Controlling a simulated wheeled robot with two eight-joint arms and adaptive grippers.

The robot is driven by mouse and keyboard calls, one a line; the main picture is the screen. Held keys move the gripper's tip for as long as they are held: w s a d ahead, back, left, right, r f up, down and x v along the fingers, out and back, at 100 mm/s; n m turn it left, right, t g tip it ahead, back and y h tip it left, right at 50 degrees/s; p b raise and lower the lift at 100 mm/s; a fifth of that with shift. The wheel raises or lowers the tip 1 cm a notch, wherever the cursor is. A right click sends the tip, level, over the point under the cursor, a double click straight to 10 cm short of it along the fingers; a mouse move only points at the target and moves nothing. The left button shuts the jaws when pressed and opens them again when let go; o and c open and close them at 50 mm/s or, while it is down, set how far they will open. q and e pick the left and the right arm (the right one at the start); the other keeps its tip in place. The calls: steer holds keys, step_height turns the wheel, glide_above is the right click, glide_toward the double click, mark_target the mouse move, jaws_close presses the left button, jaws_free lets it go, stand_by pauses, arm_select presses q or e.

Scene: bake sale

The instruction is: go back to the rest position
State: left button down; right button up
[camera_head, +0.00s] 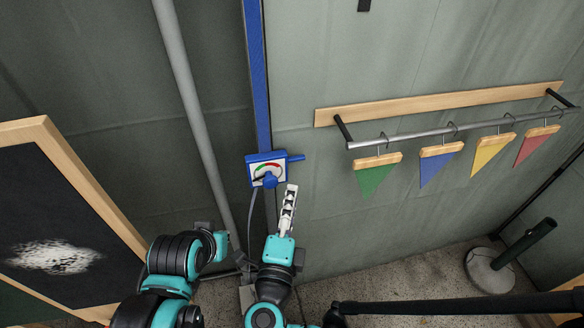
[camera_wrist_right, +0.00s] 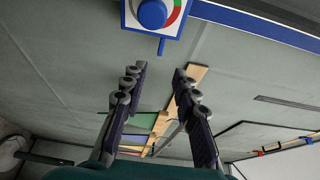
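My right gripper (camera_head: 290,195) points up the wall in the head view, just below and right of a blue dial box (camera_head: 267,170) with a red-green scale and blue knob. In the right wrist view my right gripper (camera_wrist_right: 160,68) has its two fingers apart with nothing between them. The dial box (camera_wrist_right: 128,14) shows there beyond the fingertips, at the top and apart from them. My left gripper does not show in either view. Black and teal arm links of mine fill the bottom of the head view.
A wooden rail (camera_head: 430,104) on the wall carries a metal bar with green (camera_head: 374,180), blue (camera_head: 437,169), yellow (camera_head: 490,158) and red (camera_head: 535,148) pennants. A framed blackboard (camera_head: 60,215) stands left. A grey pipe (camera_head: 190,90) and a blue post (camera_head: 256,75) run up the wall.

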steer(key=w+a+r+n+y, duration=0.2)
steer(key=w+r+n+y, duration=0.4)
steer(key=r+n+y, duration=0.65)
steer(key=s+d+f+n+g+h, duration=0.3)
steer(key=s+d+f+g+h, duration=0.2)
steer(key=d+f, duration=0.5)
steer(key=s+d+f+n+g+h, duration=0.4)
steer(key=s+d+f+g+h, duration=0.1)
steer(key=d+f, duration=0.6)
steer(key=shift+d+f+g, duration=0.3)
steer(key=shift+f+g, duration=0.1)
steer(key=shift+w, duration=0.1)
